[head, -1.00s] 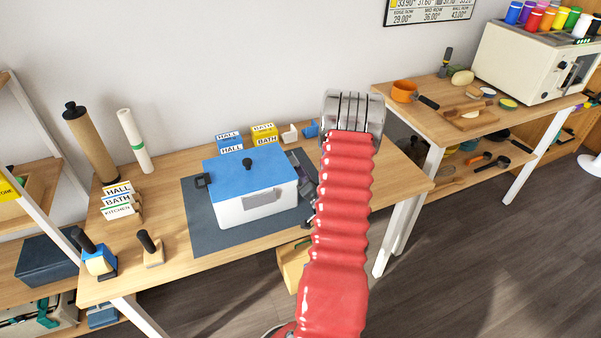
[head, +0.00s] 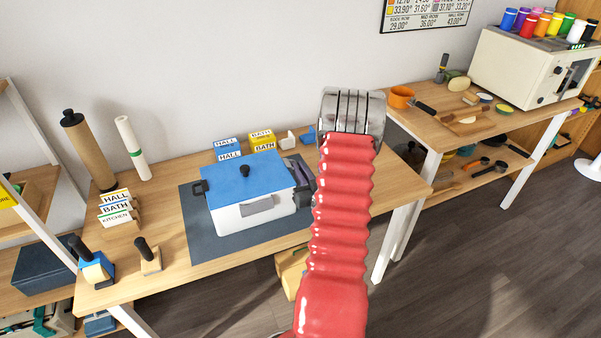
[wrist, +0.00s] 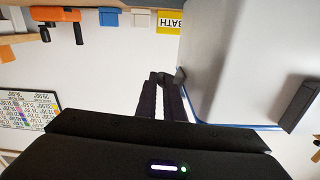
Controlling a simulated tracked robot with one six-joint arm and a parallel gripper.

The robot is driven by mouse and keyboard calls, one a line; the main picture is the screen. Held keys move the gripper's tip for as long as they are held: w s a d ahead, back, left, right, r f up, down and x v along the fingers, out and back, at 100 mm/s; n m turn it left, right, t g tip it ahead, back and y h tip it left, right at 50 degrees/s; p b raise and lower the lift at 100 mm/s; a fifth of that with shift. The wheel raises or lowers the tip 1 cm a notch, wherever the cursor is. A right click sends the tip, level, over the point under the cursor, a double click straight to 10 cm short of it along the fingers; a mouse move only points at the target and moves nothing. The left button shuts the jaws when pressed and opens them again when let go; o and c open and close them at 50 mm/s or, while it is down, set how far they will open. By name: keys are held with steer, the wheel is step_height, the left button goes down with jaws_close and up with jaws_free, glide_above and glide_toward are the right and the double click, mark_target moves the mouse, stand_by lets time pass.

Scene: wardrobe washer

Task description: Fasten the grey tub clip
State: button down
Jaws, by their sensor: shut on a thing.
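The tub (head: 230,215) is white with a blue lid (head: 240,172) and stands on a dark mat. A light grey plate (head: 258,205) is on its front, and a dark clip (head: 200,187) sticks out at its left side. My gripper (head: 303,178) is at the tub's right side, partly hidden by my red arm. In the wrist view, its two dark fingers (wrist: 165,80) are close together at a small dark grey clip (wrist: 180,78) beside the tub wall (wrist: 235,60). They are shut on this clip, below the lid's blue edge. The clip's exact angle is hard to see.
Blue and yellow labelled boxes (head: 262,141) stand behind the tub. Card holders (head: 115,207), rolls (head: 88,150) and two black-handled tools (head: 150,255) are at the left.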

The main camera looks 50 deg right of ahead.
steer(key=shift+w+a+r+n, duration=0.1)
steer(key=shift+a+r+n, duration=0.1)
steer(key=shift+n, duration=0.6)
steer(key=shift+w+a+r+n, duration=0.1)
steer(key=shift+r+n, duration=0.1)
steer(key=shift+n, duration=0.6)
steer(key=c, duration=2.2)
jaws_free()
steer(key=shift+o, duration=0.2)
steer(key=shift+s, duration=0.15)
steer(key=v, duration=1.3)
steer(key=shift+s+a, duration=0.2)
steer(key=shift+s, duration=0.05)
steer(key=shift+f, duration=0.1)
